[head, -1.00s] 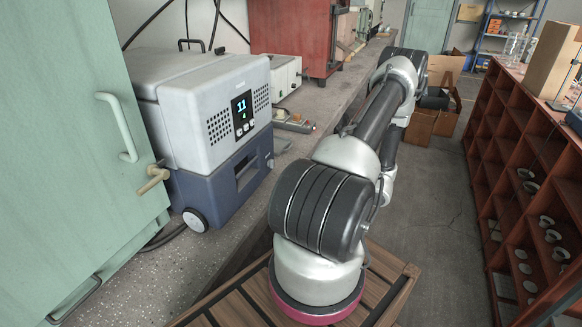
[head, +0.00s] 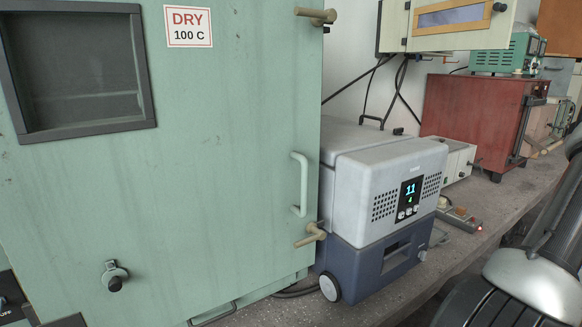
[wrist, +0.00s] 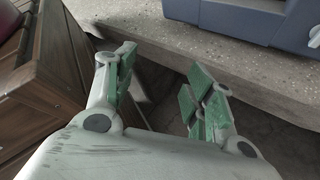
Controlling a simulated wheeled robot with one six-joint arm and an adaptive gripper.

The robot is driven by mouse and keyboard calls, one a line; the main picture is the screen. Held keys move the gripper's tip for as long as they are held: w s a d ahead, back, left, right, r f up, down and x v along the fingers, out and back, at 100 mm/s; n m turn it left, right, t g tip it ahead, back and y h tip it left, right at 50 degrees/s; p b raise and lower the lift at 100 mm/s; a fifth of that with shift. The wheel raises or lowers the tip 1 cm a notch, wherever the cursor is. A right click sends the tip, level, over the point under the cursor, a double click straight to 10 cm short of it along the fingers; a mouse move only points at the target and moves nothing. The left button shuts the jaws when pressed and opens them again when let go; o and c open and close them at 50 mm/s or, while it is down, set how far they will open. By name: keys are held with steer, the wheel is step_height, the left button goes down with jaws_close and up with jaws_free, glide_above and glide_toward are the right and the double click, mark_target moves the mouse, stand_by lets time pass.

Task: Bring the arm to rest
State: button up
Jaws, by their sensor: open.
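My gripper (wrist: 158,95) shows in the wrist view with its two green-padded fingers spread apart and nothing between them. It hangs beside the front edge of the concrete bench (wrist: 245,65), with the dark floor below. In the head view only part of my arm shows at the lower right; the gripper is out of that view.
A green oven (head: 230,180) labelled DRY 100 C fills the left. A grey and blue machine (head: 375,205) with a lit display stands on the bench, and its blue base shows in the wrist view. A red cabinet (head: 470,115) stands behind. A wooden slatted crate (wrist: 45,90) is left of my gripper.

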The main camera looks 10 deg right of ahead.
steer(key=s+a+r+n+g+h, duration=0.15)
steer(key=r+n+g+h, duration=0.25)
steer(key=r+n, duration=0.55)
steer(key=s+a+r+n+g+h, duration=0.15)
steer(key=r+n+g+h, duration=0.25)
steer(key=r+n, duration=0.55)
steer(key=w+a+r+n+t+h, duration=0.2)
steer(key=a+r+n+t, duration=0.4)
steer(key=a+r+n, duration=0.3)
step_height(320, 180, up, 2)
steer(key=shift+w+a+r+n+h, duration=0.25)
steer(key=shift+a+n+h, duration=0.15)
steer(key=shift+a+h, duration=0.5)
steer(key=shift+a, duration=0.15)
